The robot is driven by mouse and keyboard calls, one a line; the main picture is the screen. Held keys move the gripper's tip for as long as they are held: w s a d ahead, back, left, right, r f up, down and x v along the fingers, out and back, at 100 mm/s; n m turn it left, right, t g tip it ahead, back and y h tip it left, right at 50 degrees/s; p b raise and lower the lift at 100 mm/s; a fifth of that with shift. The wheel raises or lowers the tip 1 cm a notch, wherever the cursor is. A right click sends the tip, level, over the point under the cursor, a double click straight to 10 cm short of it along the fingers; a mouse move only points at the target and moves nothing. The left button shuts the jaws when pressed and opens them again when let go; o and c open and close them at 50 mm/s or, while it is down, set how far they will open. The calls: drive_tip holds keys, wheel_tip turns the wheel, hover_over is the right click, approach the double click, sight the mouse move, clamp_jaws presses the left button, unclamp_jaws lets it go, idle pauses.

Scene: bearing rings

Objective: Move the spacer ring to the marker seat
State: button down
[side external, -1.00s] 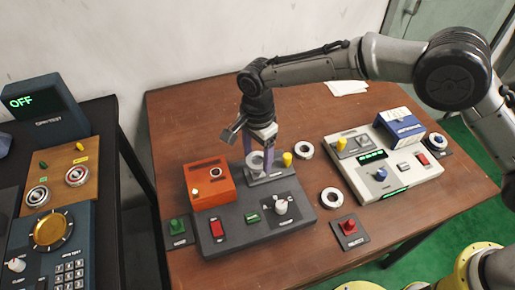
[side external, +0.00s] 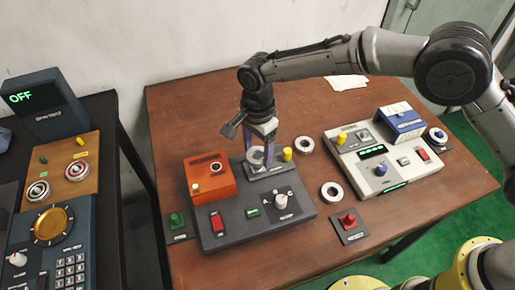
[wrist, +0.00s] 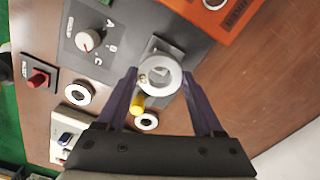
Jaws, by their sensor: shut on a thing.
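A pale grey ring (wrist: 160,76) lies between the two fingers of my gripper (wrist: 160,80) in the wrist view, and my gripper is shut on it. In the side view the ring (side external: 255,155) is partly hidden by a finger of my gripper (side external: 258,163). It is at a small grey plate (side external: 268,170) at the back of the dark grey console; I cannot tell whether it touches the plate. A yellow peg (side external: 287,154) stands beside it. Two other pale rings, a back one (side external: 304,146) and a front one (side external: 331,191), lie on the table. No marking identifies the marker seat.
An orange box (side external: 208,176) stands close left of my gripper on the dark console (side external: 235,232), which has a white knob (side external: 282,202). A cream console (side external: 400,178) with a blue box (side external: 400,121) stands right. A red-button plate (side external: 349,228) sits in front.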

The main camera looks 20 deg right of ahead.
drive_tip(key=shift+f, duration=0.7)
drive_tip(key=shift+f, duration=0.2)
drive_tip(key=shift+f, duration=0.75)
idle(0.8)
idle(0.4)
unclamp_jaws()
drive_tip(key=shift+r, duration=3.75)
